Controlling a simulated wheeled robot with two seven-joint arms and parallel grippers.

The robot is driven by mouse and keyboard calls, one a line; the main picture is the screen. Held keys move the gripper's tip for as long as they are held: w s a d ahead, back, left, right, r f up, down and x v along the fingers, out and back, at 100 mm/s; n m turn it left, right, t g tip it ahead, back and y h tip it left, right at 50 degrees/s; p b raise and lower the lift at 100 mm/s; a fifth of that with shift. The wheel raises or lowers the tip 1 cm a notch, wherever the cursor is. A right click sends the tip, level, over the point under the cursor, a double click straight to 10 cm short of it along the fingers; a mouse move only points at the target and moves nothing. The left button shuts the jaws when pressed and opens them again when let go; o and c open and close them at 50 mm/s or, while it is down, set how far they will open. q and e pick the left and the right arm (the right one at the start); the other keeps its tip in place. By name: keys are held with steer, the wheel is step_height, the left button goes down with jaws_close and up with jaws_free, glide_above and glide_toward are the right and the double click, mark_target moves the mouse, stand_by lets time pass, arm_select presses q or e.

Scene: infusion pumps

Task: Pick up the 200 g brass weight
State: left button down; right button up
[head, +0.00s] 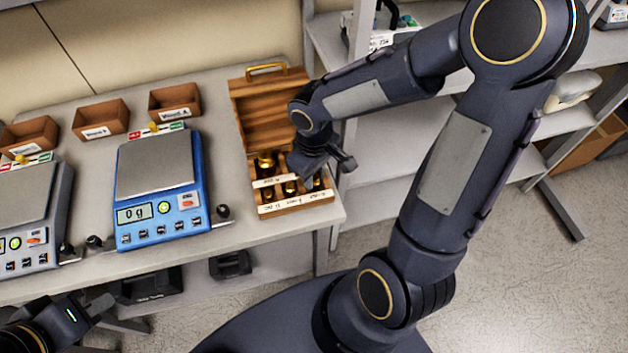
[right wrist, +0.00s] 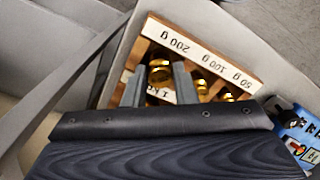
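The 200 g brass weight (right wrist: 160,73) sits in its slot of the wooden box, behind the "200 g" label. It also shows at the right end of the front row in the head view (head: 316,181). My right gripper (head: 325,165) is above that end of the box, pointing down. In the right wrist view its two fingers (right wrist: 159,80) are apart, with the weight seen between them; whether they touch it I cannot tell. My left gripper (head: 92,308) is low at the lower left, away from the box; its finger gap is unclear.
The wooden box (head: 262,118) has its lid open at the back; other brass weights (head: 267,162) stand in it. A blue scale (head: 160,180) reading 0 g and a grey scale (head: 28,215) stand to the left. Small brown bins (head: 100,118) line the back. My right arm crosses the right side.

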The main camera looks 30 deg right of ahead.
jaws_close()
steer(key=shift+r, duration=0.1)
